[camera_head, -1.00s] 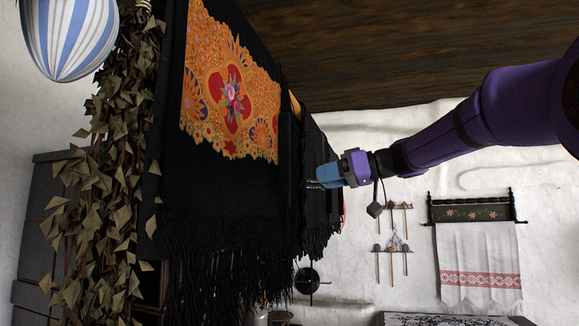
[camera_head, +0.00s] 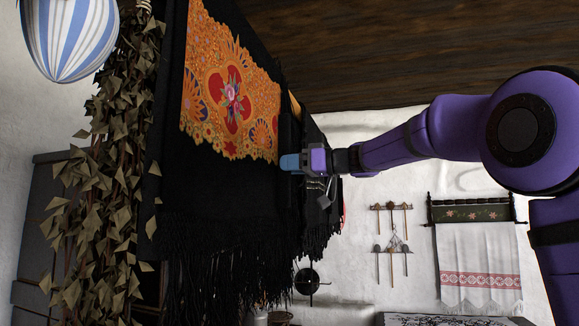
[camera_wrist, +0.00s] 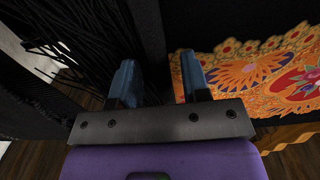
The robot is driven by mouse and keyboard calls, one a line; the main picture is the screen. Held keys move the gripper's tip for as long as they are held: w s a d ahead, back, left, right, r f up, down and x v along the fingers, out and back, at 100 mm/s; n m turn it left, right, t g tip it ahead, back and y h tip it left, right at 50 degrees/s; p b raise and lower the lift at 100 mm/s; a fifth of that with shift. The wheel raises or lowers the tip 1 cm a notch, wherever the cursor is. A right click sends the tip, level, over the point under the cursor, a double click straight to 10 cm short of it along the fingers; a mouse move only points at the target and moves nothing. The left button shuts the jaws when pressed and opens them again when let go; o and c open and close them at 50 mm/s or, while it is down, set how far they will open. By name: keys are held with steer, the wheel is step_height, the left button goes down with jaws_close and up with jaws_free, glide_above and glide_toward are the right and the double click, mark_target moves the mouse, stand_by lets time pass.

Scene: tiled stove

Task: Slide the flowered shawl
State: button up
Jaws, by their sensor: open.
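The flowered shawl (camera_head: 232,85) hangs at the left of centre in the head view, black with an orange patterned panel and long black fringe below. In the wrist view its orange panel (camera_wrist: 250,75) is at the right and dark cloth fills the middle. My gripper (camera_head: 284,162) is at the shawl's right edge, near the lower right corner of the orange panel. In the wrist view my gripper (camera_wrist: 158,80) has its two blue fingers apart, with dark cloth beyond and between them. I cannot tell whether the fingers touch the cloth.
More dark fringed cloths (camera_head: 318,185) hang behind the shawl. Dried leaves (camera_head: 95,190) and a blue-striped balloon shape (camera_head: 72,35) hang at the left. A utensil rack (camera_head: 392,207) and a white towel (camera_head: 480,265) are on the far wall. Space before the white wall looks free.

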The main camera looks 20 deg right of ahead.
steer(key=shift+w+a, duration=0.2)
steer(key=shift+a, duration=0.1)
jaws_close()
steer(key=w+d, duration=0.2)
steer(key=shift+w, duration=0.4)
jaws_free()
steer(key=shift+d, duration=0.15)
